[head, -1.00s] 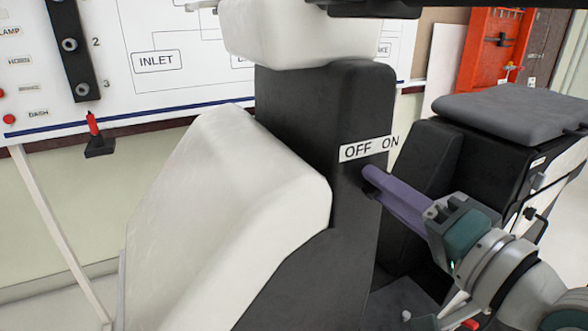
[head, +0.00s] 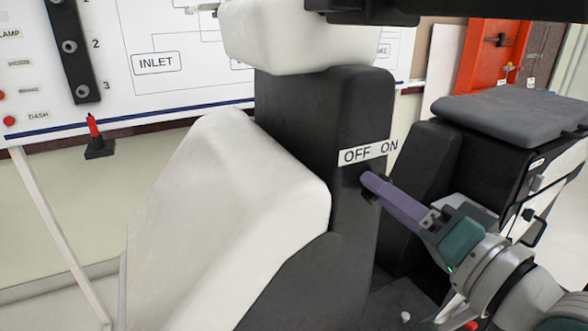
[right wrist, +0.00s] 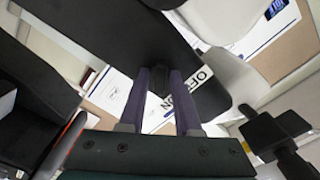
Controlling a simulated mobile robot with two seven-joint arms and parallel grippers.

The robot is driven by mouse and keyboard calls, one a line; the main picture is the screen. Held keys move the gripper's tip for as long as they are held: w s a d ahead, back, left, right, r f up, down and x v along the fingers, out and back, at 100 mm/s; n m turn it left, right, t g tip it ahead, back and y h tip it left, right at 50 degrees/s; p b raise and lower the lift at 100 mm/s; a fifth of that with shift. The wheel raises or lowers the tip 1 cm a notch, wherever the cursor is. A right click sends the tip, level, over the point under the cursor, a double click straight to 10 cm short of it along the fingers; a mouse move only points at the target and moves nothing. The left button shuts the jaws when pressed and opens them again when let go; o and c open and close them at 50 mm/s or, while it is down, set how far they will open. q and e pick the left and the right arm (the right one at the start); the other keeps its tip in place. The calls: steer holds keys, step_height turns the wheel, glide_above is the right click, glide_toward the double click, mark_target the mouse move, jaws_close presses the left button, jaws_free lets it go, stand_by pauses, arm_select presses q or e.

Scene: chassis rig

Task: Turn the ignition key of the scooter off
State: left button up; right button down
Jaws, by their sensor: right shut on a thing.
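The scooter's dark steering column (head: 320,105) stands in the middle of the head view. It has a white label (head: 368,153) reading OFF and ON. My right gripper (head: 369,184) reaches in from the lower right, its purple fingertips at the column face just below the label. In the right wrist view the two fingers of my right gripper (right wrist: 160,85) are shut on the small dark ignition key (right wrist: 160,80). The key is mostly hidden by the fingers, and its exact angle cannot be told. My left gripper is out of view.
The white front shell (head: 220,200) of the scooter is left of the column. A grey seat (head: 510,115) is at the right. A dark bar (head: 375,12) crosses above. A diagram board (head: 165,95) stands behind, and an orange panel (head: 494,50) is at the back right.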

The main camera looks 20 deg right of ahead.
steer(key=n+p, duration=0.3)
steer(key=n, duration=0.7)
steer(key=shift+r, duration=0.1)
steer(key=shift+n, duration=0.4)
steer(key=c, duration=0.8)
jaws_free()
steer(key=shift+c, duration=0.2)
